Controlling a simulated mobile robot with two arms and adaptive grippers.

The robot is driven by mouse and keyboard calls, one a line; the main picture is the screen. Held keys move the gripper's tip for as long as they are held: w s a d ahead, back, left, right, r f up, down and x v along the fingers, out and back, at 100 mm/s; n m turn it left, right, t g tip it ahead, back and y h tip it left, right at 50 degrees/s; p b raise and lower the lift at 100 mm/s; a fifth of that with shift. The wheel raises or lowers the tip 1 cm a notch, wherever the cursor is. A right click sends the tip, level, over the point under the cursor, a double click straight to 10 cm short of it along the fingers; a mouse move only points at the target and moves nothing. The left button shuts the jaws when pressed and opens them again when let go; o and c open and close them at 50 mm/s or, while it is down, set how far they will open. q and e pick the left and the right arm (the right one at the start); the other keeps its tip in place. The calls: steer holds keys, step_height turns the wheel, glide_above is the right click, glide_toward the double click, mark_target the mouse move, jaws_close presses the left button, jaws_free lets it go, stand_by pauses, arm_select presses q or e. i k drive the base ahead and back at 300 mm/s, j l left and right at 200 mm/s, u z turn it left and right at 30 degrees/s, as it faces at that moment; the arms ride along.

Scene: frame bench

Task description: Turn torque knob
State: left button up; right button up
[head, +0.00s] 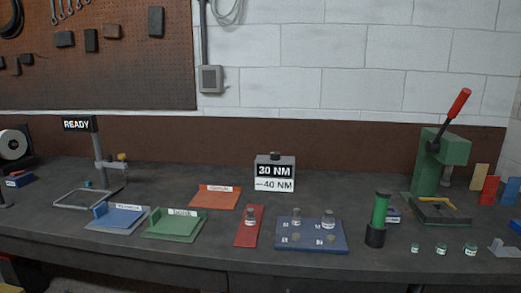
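A grey box (275,173) stands at the back middle of the bench in the head view. Its front carries two labels: "30 NM" in white on black above, and "40 NM" in black on white below. A small dark knob (275,155) sits on top of the box. Its pointer direction is too small to tell. Neither of my grippers is in view, and nothing touches the box or knob.
A red mat (244,240) and a blue tray (335,249) with metal parts lie in front of the box. A green press (428,165) with a red-handled lever and a green cylinder (380,208) stand right. A "READY" sign (78,124) and flat trays are left.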

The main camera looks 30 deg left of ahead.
mark_target(275, 155)
steer(key=i+l+u, duration=0.1)
steer(key=i+u, duration=0.15)
steer(key=i, duration=0.15)
steer(key=i+l+u, duration=0.25)
steer(key=i, duration=0.15)
steer(key=i+l+u, duration=0.15)
steer(key=i+u, duration=0.15)
steer(key=i, duration=0.1)
